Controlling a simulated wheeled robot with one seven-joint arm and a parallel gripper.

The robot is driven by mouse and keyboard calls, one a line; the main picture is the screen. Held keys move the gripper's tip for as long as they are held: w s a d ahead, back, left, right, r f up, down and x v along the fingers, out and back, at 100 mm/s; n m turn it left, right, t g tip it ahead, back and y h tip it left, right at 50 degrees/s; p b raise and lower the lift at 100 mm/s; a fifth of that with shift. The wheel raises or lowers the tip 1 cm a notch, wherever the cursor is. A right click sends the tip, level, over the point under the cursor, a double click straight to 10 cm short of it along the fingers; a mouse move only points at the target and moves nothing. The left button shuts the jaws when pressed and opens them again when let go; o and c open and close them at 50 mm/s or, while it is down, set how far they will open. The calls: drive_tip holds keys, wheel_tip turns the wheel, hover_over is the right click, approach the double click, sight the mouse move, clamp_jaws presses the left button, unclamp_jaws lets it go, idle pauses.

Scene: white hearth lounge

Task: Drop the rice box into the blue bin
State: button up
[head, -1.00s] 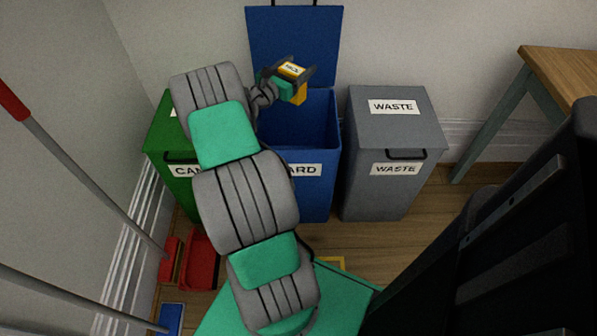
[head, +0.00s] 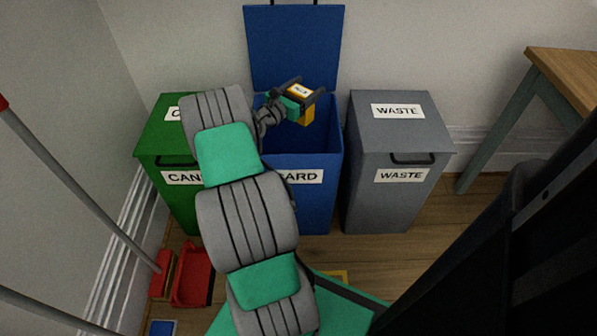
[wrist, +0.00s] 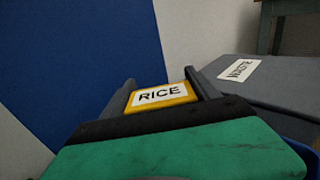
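The rice box (head: 301,105) is yellow-orange with a white label. In the wrist view the rice box (wrist: 161,96) reads "RICE" and sits between the two fingers. My gripper (head: 304,92) is shut on it and holds it over the open mouth of the blue bin (head: 314,167). The bin's blue lid (head: 294,48) stands raised against the wall. My arm covers part of the bin's left side and its label, of which "ARD" shows. The bin's inside looks dark, and its contents cannot be made out.
A closed green bin (head: 157,147) stands left of the blue bin, and a closed grey waste bin (head: 389,122) stands right. A wooden table (head: 568,66) is at the far right. A red dustpan (head: 193,273) lies on the floor at lower left, near grey poles (head: 80,191).

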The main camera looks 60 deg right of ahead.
sight(296, 95)
drive_tip(key=o, duration=0.5)
drive_tip(key=shift+c, duration=0.2)
drive_tip(key=p+v, duration=0.2)
drive_tip(key=v, duration=0.6)
